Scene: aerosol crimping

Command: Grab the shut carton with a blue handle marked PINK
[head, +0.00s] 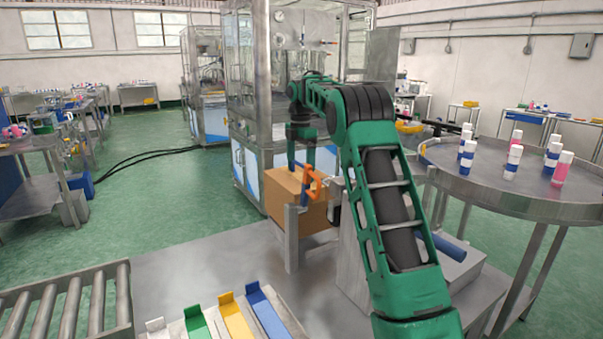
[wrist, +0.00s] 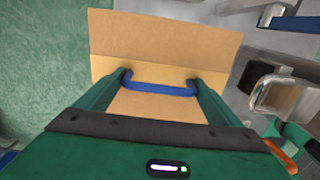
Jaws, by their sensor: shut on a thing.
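A brown carton (head: 284,200) stands at the far edge of the steel table, below my gripper. In the wrist view the carton (wrist: 165,35) fills the top middle, with a blue handle (wrist: 163,89) across it. My gripper (wrist: 162,82) is shut on the blue handle, with a green finger at each end of it. In the head view my gripper (head: 312,163) is above the carton and partly hidden by my arm. I cannot read any marking on the carton. Its flaps are only partly visible behind the fingers.
An orange clamp part (head: 313,183) on a metal post (head: 291,238) stands close by the carton. A round table (head: 470,192) with several bottles is at the right. Coloured trays (head: 235,316) and a roller conveyor (head: 70,305) are at the front left.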

